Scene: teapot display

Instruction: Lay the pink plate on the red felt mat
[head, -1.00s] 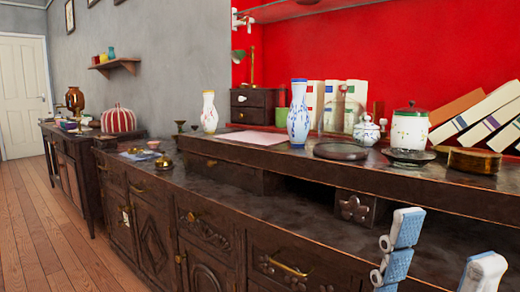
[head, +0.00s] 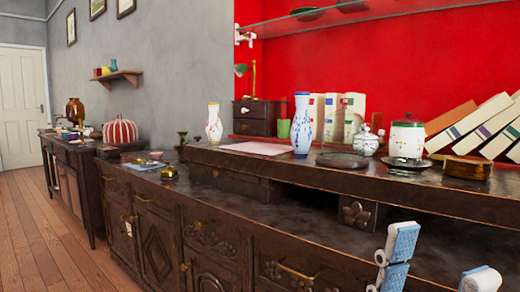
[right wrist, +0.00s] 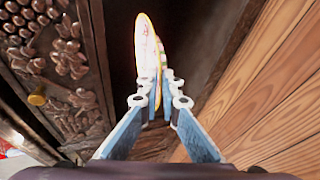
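A plate (right wrist: 147,50), pale with pinkish marks and a yellow rim, stands nearly edge-on in the right wrist view. My right gripper (right wrist: 157,75) is closed around it, with a blue finger on either side. It is beside the carved cabinet front, above the wooden floor; the head view does not show it. My left gripper (head: 440,258) is at the lower right of the head view, fingers spread and nothing between them. A flat pale pink sheet (head: 255,148) lies on the raised shelf; I cannot tell whether it is the red felt mat.
The dark cabinet's lower top (head: 300,215) has clear room in front of the raised shelf. Leaning books (head: 480,130) are behind.

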